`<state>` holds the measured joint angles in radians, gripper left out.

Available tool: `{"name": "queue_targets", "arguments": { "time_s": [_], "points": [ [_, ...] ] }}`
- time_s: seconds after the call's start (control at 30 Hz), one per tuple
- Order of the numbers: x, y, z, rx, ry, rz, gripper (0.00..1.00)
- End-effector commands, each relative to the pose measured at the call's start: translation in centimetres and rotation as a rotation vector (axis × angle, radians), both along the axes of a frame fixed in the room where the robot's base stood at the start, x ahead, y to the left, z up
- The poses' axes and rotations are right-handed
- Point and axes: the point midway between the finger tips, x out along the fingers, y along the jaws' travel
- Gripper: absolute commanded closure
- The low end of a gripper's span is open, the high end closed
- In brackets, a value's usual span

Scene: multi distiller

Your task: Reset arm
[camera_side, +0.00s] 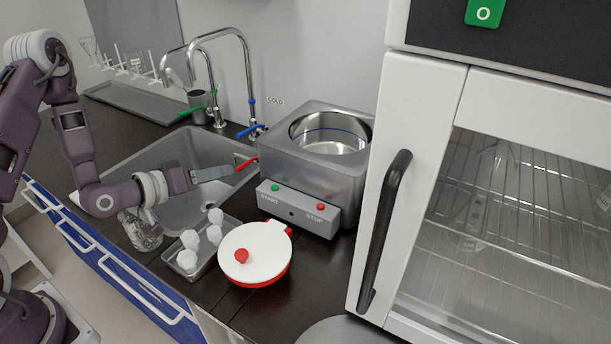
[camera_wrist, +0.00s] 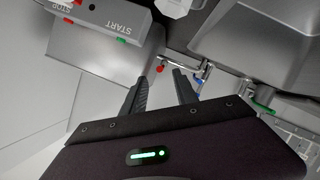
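My gripper (camera_side: 214,174) is held level above the near right part of the sink, pointing right toward the steel bath. In the wrist view its two dark fingers (camera_wrist: 162,92) stand apart with nothing visible between them, so it is open and empty. The steel bath (camera_side: 310,171) has a round basin on top and a front panel (camera_side: 298,209) with a green START button and a red STOP button. The panel also shows in the wrist view (camera_wrist: 108,22). A red tap lever (camera_side: 246,163) is just past the fingertips; I cannot tell the exact gap.
A white and red lidded pot (camera_side: 256,252), a tray (camera_side: 207,266) with several white pieces, and a foil-like vessel (camera_side: 142,230) stand on the dark counter. Tall taps (camera_side: 251,72) rise behind the sink (camera_side: 137,163). A glass-fronted cabinet with a black handle (camera_side: 384,230) stands at right.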

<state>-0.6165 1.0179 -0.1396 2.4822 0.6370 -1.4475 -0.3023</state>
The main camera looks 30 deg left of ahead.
Motion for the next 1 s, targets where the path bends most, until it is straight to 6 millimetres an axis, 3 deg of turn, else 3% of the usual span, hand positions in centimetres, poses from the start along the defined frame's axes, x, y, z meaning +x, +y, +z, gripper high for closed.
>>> {"name": "queue_targets", "arguments": {
  "time_s": [0.13, 0.23, 0.33, 0.43, 0.57, 0.7, 0.83, 0.9, 1.0],
  "points": [
    [0.1, -0.1, 0.3, 0.029, 0.012, -0.012, 0.65],
    [0.4, -0.6, 1.6, 0.174, 0.081, -0.063, 0.65],
    [-0.3, -0.6, 4.3, 0.383, 0.202, -0.098, 0.65],
    [-2.7, -0.5, 8.1, 0.541, 0.32, -0.092, 0.65],
    [-8.5, -1.5, 13.3, 0.636, 0.455, -0.07, 0.65],
    [-17.1, -4.0, 17.1, 0.624, 0.569, -0.1, 0.65],
    [-24.1, -6.4, 18.2, 0.58, 0.634, -0.176, 0.65],
    [-26.4, -7.2, 18.3, 0.563, 0.655, -0.211, 0.65],
    [-28.0, -7.7, 18.3, 0.551, 0.672, -0.238, 0.65]
  ]
}}
